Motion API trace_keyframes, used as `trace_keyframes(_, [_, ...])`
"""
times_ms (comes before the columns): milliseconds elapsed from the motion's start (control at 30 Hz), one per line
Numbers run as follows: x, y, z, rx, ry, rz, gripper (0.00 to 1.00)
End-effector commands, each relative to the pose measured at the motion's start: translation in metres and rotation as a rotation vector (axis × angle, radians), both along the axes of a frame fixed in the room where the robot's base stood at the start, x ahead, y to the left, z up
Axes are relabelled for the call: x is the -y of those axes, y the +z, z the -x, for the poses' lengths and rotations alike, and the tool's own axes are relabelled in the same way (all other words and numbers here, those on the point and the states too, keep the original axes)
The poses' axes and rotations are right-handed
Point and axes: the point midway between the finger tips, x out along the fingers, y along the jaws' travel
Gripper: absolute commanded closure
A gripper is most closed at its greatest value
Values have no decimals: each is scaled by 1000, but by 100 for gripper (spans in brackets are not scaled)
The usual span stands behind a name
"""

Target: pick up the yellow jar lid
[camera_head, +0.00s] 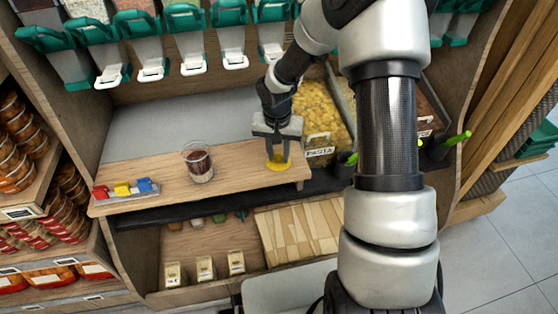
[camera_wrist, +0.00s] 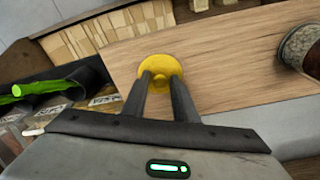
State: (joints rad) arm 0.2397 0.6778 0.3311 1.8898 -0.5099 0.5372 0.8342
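The yellow jar lid (camera_head: 279,166) is a round disc with a small knob, at the right part of the wooden board. It also shows in the wrist view (camera_wrist: 163,66), just beyond my fingertips. My gripper (camera_head: 278,155) points down over it. In the wrist view its two fingers (camera_wrist: 161,78) stand partly apart, one on each side of the knob, and appear shut on it. The lid appears at board level; any small gap under it cannot be told.
A glass jar with dark contents (camera_head: 198,162) stands left on the wooden board (camera_head: 235,178). Small red, yellow and blue pieces (camera_head: 126,188) lie at its left end. A pasta bin (camera_head: 320,115) is close right. Green-handled dispensers (camera_head: 185,35) hang above.

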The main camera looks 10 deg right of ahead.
Motion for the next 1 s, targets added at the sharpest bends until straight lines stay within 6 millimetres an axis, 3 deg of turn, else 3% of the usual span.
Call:
trace_keyframes(500, [1,-4,7,-18,-2,0,100])
trace_keyframes(1000, [1,87,3,-8,0,1,100])
